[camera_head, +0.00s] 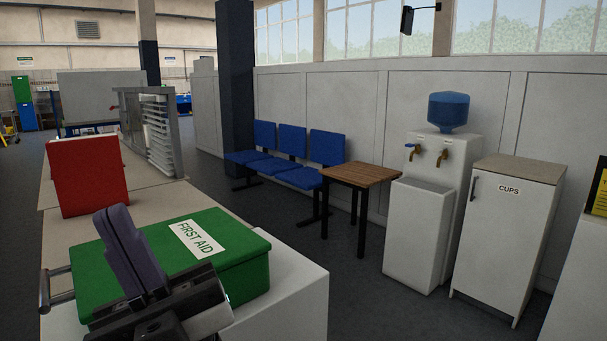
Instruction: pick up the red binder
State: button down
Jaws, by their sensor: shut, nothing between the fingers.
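The red binder (88,175) stands upright on the beige counter (172,205) at the left, with its broad face toward me. My gripper (116,215) is in the lower left, its dark fingers shut together and pointing up. It is empty. In the picture it lies to the right of and below the binder, in front of the green first aid box. A gap shows between the fingertips and the binder's lower right edge, but I cannot tell the exact distance in depth.
A green first aid box (222,250) sits beside my gripper on a white surface (300,300). A grey slatted rack (160,135) stands farther back on the counter. Blue chairs (290,150), a wooden table (360,174), a water dispenser (420,220) and a cups cabinet (506,230) line the wall.

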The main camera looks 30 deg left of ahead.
aim_at(89, 173)
jog(key=u, duration=4.2)
jog(key=i, duration=0.45)
jog(key=i+j+z, duration=0.1)
jog(key=i, duration=0.35)
jog(key=i+z, duration=1.25)
jog(key=i, duration=0.2)
jog(key=i+j+z, duration=0.1)
jog(key=i+z, duration=0.2)
jog(key=i, duration=0.25)
